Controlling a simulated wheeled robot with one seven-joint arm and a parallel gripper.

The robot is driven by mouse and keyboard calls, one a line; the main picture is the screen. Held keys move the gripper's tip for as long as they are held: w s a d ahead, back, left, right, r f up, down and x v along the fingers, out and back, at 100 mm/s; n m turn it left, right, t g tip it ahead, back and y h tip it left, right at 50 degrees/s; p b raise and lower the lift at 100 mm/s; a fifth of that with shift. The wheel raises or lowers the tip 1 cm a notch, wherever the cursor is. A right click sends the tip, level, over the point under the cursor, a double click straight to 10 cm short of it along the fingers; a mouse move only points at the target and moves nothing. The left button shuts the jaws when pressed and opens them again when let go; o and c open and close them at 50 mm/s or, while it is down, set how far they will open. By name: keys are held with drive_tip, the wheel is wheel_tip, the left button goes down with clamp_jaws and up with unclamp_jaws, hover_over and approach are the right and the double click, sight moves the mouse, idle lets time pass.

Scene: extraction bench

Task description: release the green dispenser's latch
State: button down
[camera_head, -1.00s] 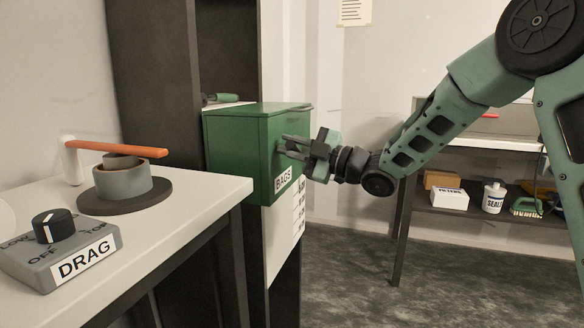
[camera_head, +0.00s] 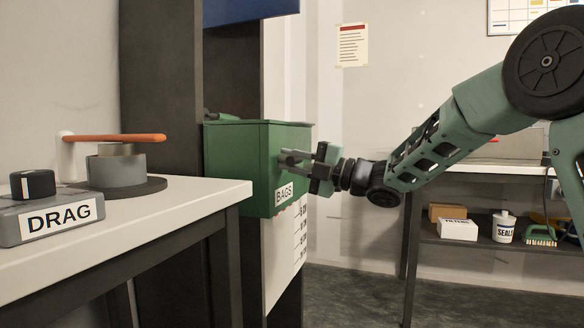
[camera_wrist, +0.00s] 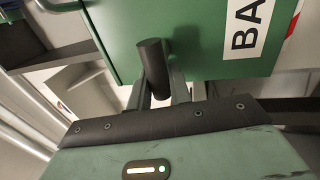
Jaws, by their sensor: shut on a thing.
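The green dispenser (camera_head: 236,165), a box with a BAGS label (camera_head: 284,194), is mounted on a dark upright unit. It also shows in the wrist view (camera_wrist: 200,30). A dark cylindrical latch knob (camera_wrist: 152,68) sticks out from the dispenser's face in the wrist view. My gripper (camera_head: 289,160) is at the dispenser's right-hand face in the head view. In the wrist view my gripper (camera_wrist: 160,92) has its fingers shut around the knob. The fingertips are partly hidden behind the knob.
A white bench at left holds a DRAG control box (camera_head: 50,218) and a grey pot (camera_head: 115,168) under an orange lever (camera_head: 114,137). A dark shelf table (camera_head: 465,243) stands back right, with a FILTERS box (camera_head: 457,229) and a SEALS tub (camera_head: 503,229). The floor between is clear.

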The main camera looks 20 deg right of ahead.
drive_tip(key=shift+f, duration=0.1)
drive_tip(key=c, duration=1.3)
unclamp_jaws()
drive_tip(key=shift+c, duration=0.2)
drive_tip(key=p+v, duration=0.2)
drive_tip(key=v, duration=1.5)
drive_tip(key=shift+d+p, duration=0.2)
drive_tip(key=shift+p, duration=0.1)
drive_tip(key=shift+s, duration=0.15)
